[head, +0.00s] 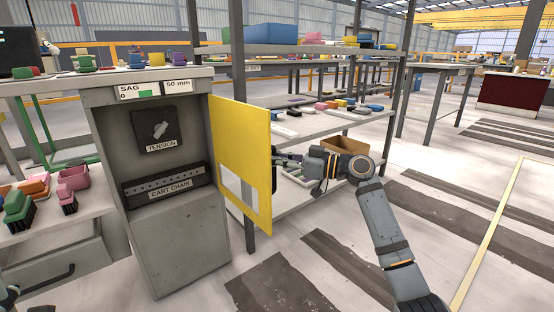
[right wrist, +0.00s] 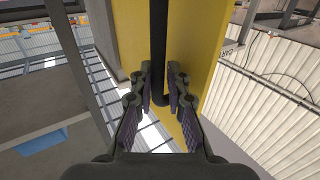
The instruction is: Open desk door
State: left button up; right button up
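The yellow desk door (head: 240,155) stands swung well out from the left edge of its hinge side on the grey cabinet (head: 180,235), whose inside is exposed. Inside are a TENSION knob panel (head: 155,130) and a CART CHAIN panel (head: 165,187). My right gripper (head: 276,158) is at the door's free edge, on its far face. In the right wrist view, the black bar handle (right wrist: 158,45) runs between the fingertips of my right gripper (right wrist: 159,88), which close in on both its sides.
A shelf rack (head: 250,100) with bins and small parts stands behind the door, close to my right arm. A side bench (head: 85,210) with coloured parts is at left. Striped floor (head: 460,220) at right is clear.

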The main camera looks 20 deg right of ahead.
jog(key=o, duration=0.3)
jog(key=shift+w+a+f, duration=0.1)
jog(key=shift+w+a, duration=0.05)
jog(key=v, duration=1.2)
